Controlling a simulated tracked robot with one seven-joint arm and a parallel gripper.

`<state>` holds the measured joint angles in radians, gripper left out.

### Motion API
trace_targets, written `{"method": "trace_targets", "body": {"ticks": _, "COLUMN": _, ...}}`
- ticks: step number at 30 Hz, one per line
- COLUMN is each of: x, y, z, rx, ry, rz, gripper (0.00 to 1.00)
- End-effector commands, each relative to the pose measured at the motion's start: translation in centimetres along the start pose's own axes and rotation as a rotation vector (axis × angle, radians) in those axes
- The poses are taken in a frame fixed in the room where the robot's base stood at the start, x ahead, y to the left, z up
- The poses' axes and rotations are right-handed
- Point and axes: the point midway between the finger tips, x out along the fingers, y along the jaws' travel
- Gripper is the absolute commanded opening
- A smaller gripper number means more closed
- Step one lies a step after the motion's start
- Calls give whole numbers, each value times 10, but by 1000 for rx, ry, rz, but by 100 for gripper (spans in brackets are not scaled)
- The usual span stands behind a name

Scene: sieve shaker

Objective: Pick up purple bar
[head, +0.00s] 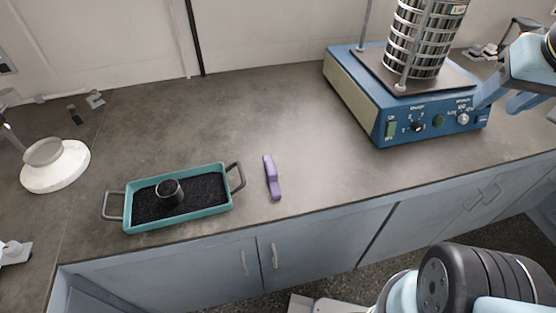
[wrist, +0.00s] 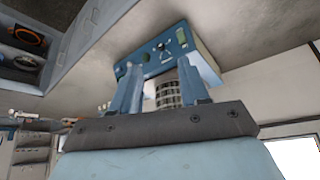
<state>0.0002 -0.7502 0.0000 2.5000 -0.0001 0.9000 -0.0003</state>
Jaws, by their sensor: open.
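The purple bar (head: 272,177) lies on the grey countertop in the head view, just right of the teal tray (head: 179,219) and close to the counter's front edge. My gripper (wrist: 164,86) shows in the wrist view with its two blue fingers apart and nothing between them. In the head view my arm is at the right, in front of the sieve shaker, far from the bar. The bar is not in the wrist view.
The blue sieve shaker (head: 400,103) with a metal sieve stack (head: 421,40) stands at the back right. The tray holds dark granules and a small black cup (head: 169,192). A white dish (head: 55,168) is at the left. The counter between bar and shaker is clear.

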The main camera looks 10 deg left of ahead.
Motion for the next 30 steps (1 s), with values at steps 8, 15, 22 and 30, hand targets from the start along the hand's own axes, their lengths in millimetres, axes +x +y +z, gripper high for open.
{"method": "trace_targets", "body": {"ticks": 8, "x": 16, "y": -31, "z": -16, "rx": -282, "ry": -47, "rz": -3, "gripper": 57}}
{"method": "trace_targets", "body": {"ticks": 15, "x": 55, "y": -90, "z": -42, "rx": -953, "ry": -130, "rz": -63, "gripper": 57}}
{"method": "trace_targets", "body": {"ticks": 22, "x": 96, "y": -159, "z": -50, "rx": -1620, "ry": -174, "rz": -180, "gripper": 57}}
{"method": "trace_targets", "body": {"ticks": 30, "x": 143, "y": -250, "z": -32, "rx": -2389, "ry": -149, "rz": -392, "gripper": 57}}
